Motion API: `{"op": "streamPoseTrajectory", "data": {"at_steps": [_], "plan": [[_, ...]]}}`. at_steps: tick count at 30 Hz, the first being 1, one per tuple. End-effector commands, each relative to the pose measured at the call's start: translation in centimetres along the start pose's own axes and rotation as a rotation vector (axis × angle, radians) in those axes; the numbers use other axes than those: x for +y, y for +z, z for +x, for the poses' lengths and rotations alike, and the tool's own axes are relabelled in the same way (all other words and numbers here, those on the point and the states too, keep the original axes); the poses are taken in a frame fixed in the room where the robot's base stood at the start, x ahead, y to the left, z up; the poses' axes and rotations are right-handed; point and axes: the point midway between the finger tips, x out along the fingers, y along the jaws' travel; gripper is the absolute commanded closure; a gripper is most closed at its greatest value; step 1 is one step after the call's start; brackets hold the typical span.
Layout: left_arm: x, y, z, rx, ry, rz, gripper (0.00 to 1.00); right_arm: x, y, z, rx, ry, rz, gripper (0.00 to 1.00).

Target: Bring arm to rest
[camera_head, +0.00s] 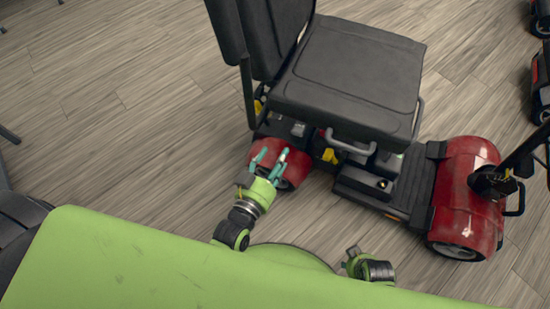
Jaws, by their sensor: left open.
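My left gripper (270,160) is in the camera_head view, just left of centre. Its two teal fingers are apart, with nothing seen between them. The fingers overlap the red rear fender of the scooter (360,80) in the picture; I cannot tell whether they touch it. My left arm's wrist runs down from the gripper to the green body edge. Part of my right arm (378,269) shows low, right of centre, close to the green body edge. No fingers of my right gripper can be made out.
The red mobility scooter with a black seat fills the upper middle and right, close to my left gripper. Other scooters (541,85) stand at the right edge. Bare wood-look floor (110,120) lies to the left. Dark items show at the left edge.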

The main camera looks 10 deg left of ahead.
Motion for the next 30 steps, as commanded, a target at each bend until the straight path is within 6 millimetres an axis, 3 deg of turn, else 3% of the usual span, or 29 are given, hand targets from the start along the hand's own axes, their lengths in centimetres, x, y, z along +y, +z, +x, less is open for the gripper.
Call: {"op": "streamPoseTrajectory", "data": {"at_steps": [17, 20, 23, 27, 30], "plan": [[0.0, 0.6, 0.0, -0.022, 0.005, 0.001, 0.41, 0.0, 0.0, 0.0, 0.0, 0.0, 0.0, 0.6], [-0.2, 3.5, -0.2, -0.129, 0.025, 0.006, 0.41, 0.0, 0.0, 0.0, 0.0, 0.0, 0.0, 0.6], [-0.8, 9.0, -1.4, -0.338, 0.05, 0.01, 0.41, 0.0, 0.0, 0.0, 0.0, 0.0, 0.0, 0.6], [-2.4, 16.5, -4.7, -0.655, 0.055, 0.011, 0.41, 0.0, 0.0, 0.0, 0.0, 0.0, 0.0, 0.6], [-3.8, 20.2, -7.5, -0.837, 0.04, 0.009, 0.41, 0.0, 0.0, 0.0, 0.0, 0.0, 0.0, 0.6]]}}
